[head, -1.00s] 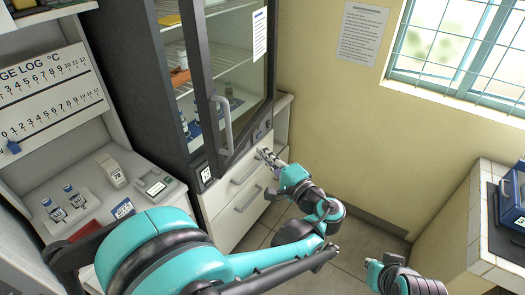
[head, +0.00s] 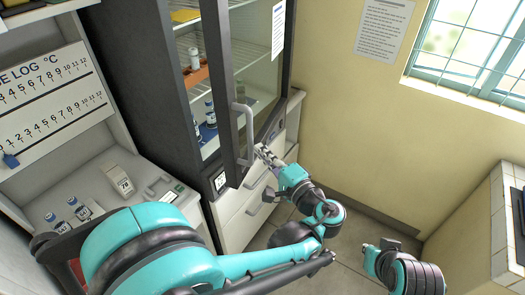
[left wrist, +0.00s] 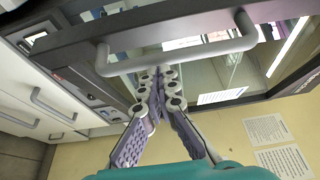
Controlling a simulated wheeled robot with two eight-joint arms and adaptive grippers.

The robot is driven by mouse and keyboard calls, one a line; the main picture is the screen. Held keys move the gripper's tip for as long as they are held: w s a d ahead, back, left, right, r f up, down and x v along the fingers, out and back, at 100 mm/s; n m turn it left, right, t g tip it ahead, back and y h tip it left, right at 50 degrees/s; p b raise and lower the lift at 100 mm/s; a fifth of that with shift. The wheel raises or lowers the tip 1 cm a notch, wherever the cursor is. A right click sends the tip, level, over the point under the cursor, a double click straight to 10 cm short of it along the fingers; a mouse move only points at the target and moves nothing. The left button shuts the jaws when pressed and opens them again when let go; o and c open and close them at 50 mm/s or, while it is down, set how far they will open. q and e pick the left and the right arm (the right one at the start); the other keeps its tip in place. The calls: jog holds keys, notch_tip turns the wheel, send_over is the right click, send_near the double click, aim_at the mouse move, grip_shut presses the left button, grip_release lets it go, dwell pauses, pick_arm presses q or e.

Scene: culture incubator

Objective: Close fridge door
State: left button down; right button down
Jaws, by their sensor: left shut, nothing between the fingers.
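The fridge door (head: 223,90) is a dark-framed glass door that stands partly open, with shelves showing through the gap on its left. Its curved grey handle (head: 240,132) is on the door's front near the free edge; the handle also shows in the left wrist view (left wrist: 180,52). My left gripper (head: 261,151) is shut and empty, just right of the handle's lower end. In the left wrist view my left gripper (left wrist: 158,75) points at the door just below the handle; I cannot tell whether it touches. My right gripper is out of view.
White drawers (head: 240,212) with handles are below the fridge (head: 150,80). Vials and a small device stand on the counter (head: 140,195) at left. A tiled counter (head: 508,215) is at right. The yellow wall (head: 340,120) is behind; floor between is clear.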

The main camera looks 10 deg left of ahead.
pick_arm(q)
jog(key=w+a, duration=0.1)
jog(key=a, duration=1.2)
jog(key=shift+w+r, duration=0.15)
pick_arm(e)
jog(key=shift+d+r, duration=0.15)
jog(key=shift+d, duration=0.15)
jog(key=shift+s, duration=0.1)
